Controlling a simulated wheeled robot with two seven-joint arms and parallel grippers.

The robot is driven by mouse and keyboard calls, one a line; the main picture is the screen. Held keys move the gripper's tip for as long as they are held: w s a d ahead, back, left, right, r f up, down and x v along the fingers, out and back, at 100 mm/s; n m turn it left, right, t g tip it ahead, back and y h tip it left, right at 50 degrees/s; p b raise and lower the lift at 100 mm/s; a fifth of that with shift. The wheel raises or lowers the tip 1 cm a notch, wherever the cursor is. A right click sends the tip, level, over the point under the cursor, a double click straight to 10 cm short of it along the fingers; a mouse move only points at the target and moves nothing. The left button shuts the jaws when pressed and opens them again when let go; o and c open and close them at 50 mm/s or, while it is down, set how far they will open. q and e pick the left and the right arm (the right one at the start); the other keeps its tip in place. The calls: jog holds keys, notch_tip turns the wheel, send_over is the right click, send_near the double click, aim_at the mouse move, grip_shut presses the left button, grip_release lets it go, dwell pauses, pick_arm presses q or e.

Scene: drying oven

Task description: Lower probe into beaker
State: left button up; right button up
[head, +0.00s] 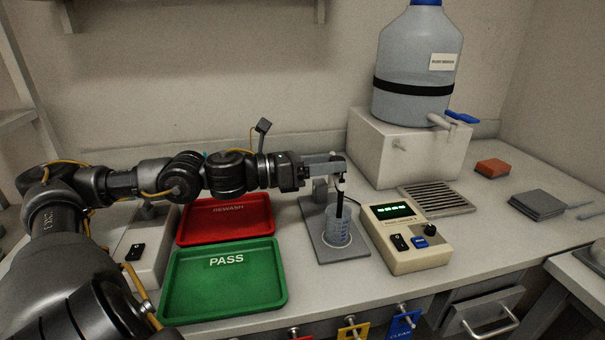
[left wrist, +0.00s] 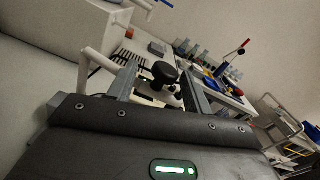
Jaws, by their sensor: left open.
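The dark, slim probe (head: 339,207) stands upright beneath my left gripper. Its lower end overlaps the mouth of the clear beaker (head: 338,240) and seems to be inside it; the exact depth is hard to tell. The beaker stands on a grey stand base (head: 318,252). My left gripper (head: 340,172) is open at the top of the probe and hides part of the stand. In the left wrist view its two grey fingers are apart, with a round black knob (left wrist: 163,72) showing between them. My right gripper is in neither view.
A beige meter (head: 409,246) with a lit green display stands right of the beaker. A red tray (head: 227,221) and a green PASS tray (head: 205,287) lie left. A large bottle (head: 410,62) sits on a white box (head: 388,150) behind, near a drain grille (head: 437,199).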

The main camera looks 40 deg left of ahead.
pick_arm(q)
jog(key=b+v, duration=0.1)
jog(key=v, duration=0.4)
jog(key=shift+s+b, duration=0.4)
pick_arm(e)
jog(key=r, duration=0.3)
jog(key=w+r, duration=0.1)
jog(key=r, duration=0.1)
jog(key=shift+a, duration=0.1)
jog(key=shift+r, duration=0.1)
